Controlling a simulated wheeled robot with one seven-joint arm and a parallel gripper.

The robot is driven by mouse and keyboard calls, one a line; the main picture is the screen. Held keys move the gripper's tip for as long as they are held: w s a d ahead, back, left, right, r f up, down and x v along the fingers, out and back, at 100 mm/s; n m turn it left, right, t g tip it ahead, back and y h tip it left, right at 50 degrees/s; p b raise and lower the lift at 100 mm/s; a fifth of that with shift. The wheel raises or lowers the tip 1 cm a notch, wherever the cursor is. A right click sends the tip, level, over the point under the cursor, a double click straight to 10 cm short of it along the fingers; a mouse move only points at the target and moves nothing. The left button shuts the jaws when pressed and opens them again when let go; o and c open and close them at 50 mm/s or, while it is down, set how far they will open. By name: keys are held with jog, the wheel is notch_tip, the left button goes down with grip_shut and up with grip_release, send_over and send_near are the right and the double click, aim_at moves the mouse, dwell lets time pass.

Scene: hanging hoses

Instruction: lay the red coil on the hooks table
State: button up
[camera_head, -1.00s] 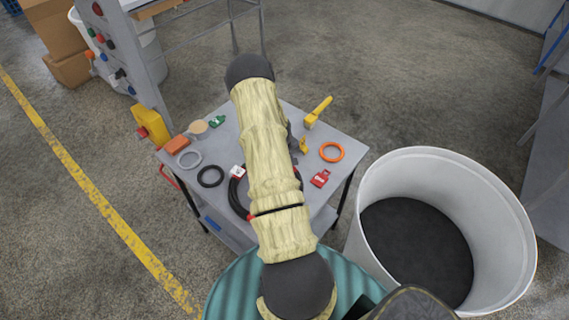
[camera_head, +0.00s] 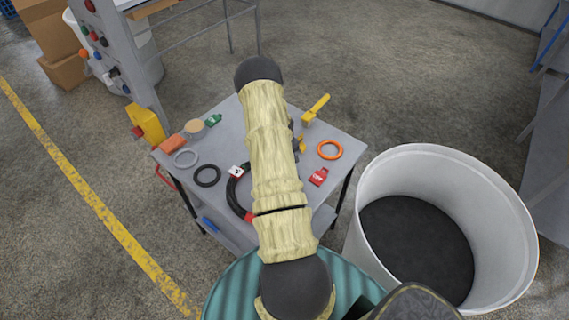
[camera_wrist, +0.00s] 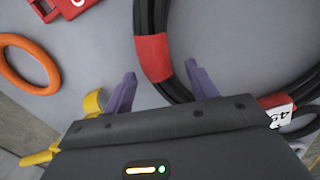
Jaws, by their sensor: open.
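A coil of black hose with red bands, the red coil (camera_head: 233,194), lies on a grey table (camera_head: 222,151). My arm hides its right part in the head view. In the wrist view the coil's black strands and a red band (camera_wrist: 153,57) show close up; another red band with a white tag is at the right. My gripper (camera_wrist: 161,70) is open, its two purple fingers spread on either side of the strands near the red band. I cannot tell whether the strands lie between the fingers or just beyond their tips. The gripper is hidden in the head view.
Around the coil lie an orange ring (camera_head: 330,149), a red tag (camera_head: 318,176), a yellow-handled tool (camera_head: 315,109), a black ring (camera_head: 207,176) and a grey ring (camera_head: 186,158). A large white bin (camera_head: 370,215) stands right of the table. A panel with coloured knobs (camera_head: 105,50) stands at upper left.

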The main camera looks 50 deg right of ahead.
notch_tip(320, 180, up, 17)
jog(key=b, duration=0.3)
jog(key=shift+w+a+r+b, duration=0.2)
jog(key=shift+w+a+b, duration=0.1)
jog(key=shift+w+b, duration=0.05)
notch_tip(320, 180, up, 7)
jog(key=p, duration=0.5)
dwell(1.0)
jog(key=shift+a, duration=0.1)
dwell(0.4)
